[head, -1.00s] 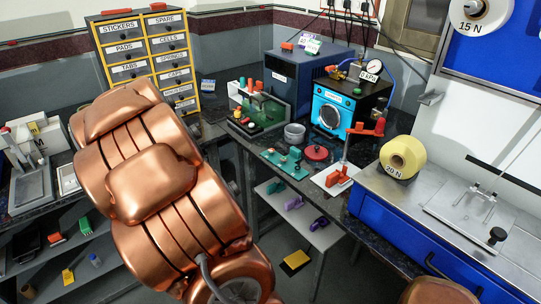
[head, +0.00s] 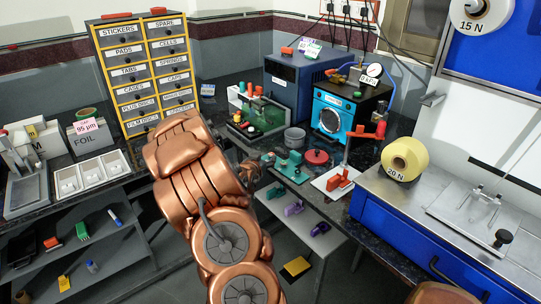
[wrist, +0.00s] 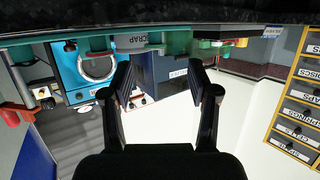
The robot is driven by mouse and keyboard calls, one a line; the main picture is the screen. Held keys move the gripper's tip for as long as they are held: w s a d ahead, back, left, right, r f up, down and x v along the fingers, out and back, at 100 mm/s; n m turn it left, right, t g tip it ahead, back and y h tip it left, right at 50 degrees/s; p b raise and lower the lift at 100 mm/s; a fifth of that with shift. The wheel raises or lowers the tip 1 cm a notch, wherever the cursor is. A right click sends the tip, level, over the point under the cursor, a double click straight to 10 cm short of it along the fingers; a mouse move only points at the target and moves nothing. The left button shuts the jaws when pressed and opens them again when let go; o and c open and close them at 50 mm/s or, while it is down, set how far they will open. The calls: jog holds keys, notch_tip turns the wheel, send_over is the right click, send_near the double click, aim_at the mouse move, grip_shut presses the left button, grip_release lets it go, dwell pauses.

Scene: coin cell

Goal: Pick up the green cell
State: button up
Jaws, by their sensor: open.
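I cannot tell for certain which thing is the green cell. A small teal-green upright piece (head: 242,88) stands among red ones at the small rack (head: 262,112) on the back bench. A green object (head: 82,231) lies on the left lower shelf. My gripper (head: 252,170) is partly hidden behind my copper arm in the head view, near the front edge of the back bench. In the wrist view, which is upside down, my gripper (wrist: 160,78) has its two dark fingers wide apart with nothing between them.
A teal fixture (head: 290,166), a red disc (head: 317,157), a grey cup (head: 294,136) and a blue-fronted machine (head: 335,113) crowd the bench. A labelled drawer cabinet (head: 146,75) stands left. A shelf (head: 285,213) with purple items lies below. A yellow roll (head: 404,158) stands right.

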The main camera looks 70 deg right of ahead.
aim_at(270, 155)
jog(key=shift+s+p+x, duration=0.15)
jog(key=shift+p+x, duration=0.15)
jog(key=shift+x, duration=0.7)
jog(key=shift+s+p+x, duration=0.15)
jog(key=shift+p+x, duration=0.15)
jog(key=shift+x, duration=0.65)
jog(key=shift+w+d+f, duration=0.1)
jog(key=shift+d+f, duration=0.3)
jog(key=shift+d, duration=0.25)
jog(key=shift+c, duration=0.2)
jog(key=c, duration=0.8)
